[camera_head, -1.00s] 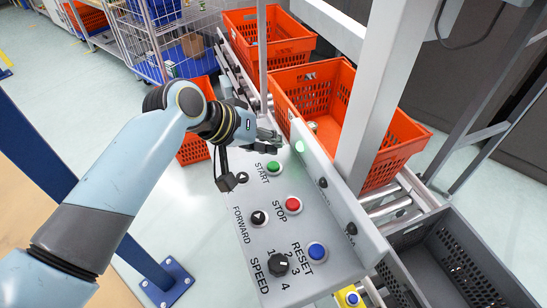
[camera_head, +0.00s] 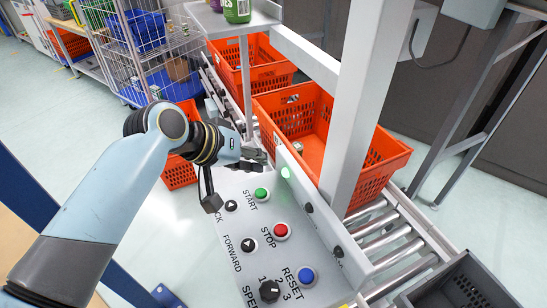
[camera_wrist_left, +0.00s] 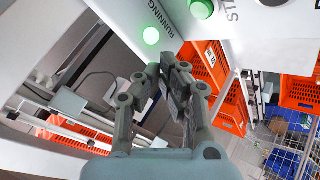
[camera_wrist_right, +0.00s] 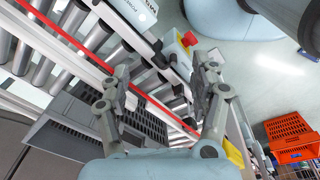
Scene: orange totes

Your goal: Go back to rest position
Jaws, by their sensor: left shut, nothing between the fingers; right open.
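My left gripper (camera_head: 257,158) is at the far end of the control panel (camera_head: 235,215), beside the green START button (camera_head: 262,194). In the left wrist view its fingertips (camera_wrist_left: 176,68) are together with nothing between them, near the green button (camera_wrist_left: 201,9) and a lit green RUNNING lamp (camera_wrist_left: 151,36). My right gripper (camera_wrist_right: 167,85) shows only in its own wrist view. Its fingers are apart and empty, above the roller conveyor and a dark grey tote.
Orange totes (camera_head: 395,160) stand on the roller conveyor (camera_head: 385,240) behind the panel. A grey tote (camera_head: 460,285) is at the lower right. A grey post (camera_head: 362,100) rises beside the panel. A wire cart (camera_head: 150,50) stands at the back left. Floor is open on the left.

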